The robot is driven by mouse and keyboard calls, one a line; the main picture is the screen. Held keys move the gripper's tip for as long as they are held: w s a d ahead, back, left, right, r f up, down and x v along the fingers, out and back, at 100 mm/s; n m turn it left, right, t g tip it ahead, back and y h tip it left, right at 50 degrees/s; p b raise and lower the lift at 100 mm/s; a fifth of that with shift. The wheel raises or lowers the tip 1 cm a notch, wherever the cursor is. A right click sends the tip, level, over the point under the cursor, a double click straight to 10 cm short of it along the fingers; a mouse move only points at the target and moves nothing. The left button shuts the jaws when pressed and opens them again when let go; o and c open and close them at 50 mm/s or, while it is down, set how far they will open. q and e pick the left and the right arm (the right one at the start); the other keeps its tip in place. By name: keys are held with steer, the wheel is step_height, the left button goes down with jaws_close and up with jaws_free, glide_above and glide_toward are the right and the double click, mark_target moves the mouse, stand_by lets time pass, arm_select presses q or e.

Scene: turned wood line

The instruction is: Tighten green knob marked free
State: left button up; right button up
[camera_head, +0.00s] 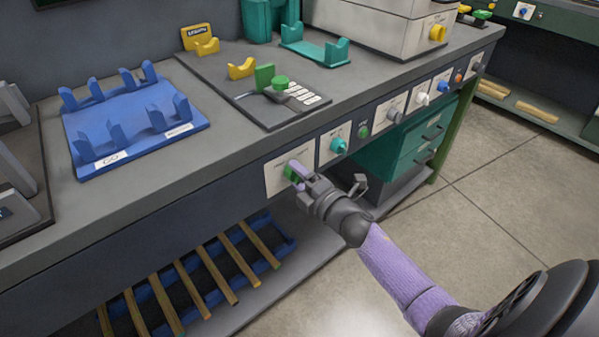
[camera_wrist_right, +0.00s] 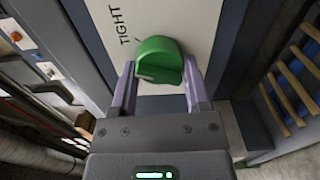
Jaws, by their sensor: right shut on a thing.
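A green knob (camera_wrist_right: 158,58) sits on a pale front plate (camera_wrist_right: 100,22) in the right wrist view. The word TIGHT is printed on the plate beside it; I cannot see a FREE mark. In the head view the green knob (camera_head: 291,173) is on the leftmost plate of the bench front, partly covered by my gripper. My right gripper (camera_wrist_right: 158,85) is shut on the knob, with one purple finger on each side of it. The right gripper (camera_head: 297,171) also shows in the head view. My left gripper is not in view.
To the right along the bench front are a teal knob (camera_head: 338,145), a small green button (camera_head: 363,131) and several other controls. A blue rack (camera_head: 135,145) stands on the bench top. Wooden sticks (camera_head: 197,270) lie on a low shelf. The floor (camera_head: 520,200) at right is clear.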

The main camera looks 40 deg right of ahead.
steer(key=m+p, duration=0.1)
steer(key=m, duration=0.1)
steer(key=shift+r+m, duration=0.1)
steer(key=shift+m, duration=0.3)
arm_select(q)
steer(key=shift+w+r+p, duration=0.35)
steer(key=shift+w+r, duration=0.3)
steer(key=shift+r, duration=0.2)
arm_select(e)
steer(key=shift+m, duration=0.9)
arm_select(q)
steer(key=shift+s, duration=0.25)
arm_select(e)
steer(key=o, duration=1.3)
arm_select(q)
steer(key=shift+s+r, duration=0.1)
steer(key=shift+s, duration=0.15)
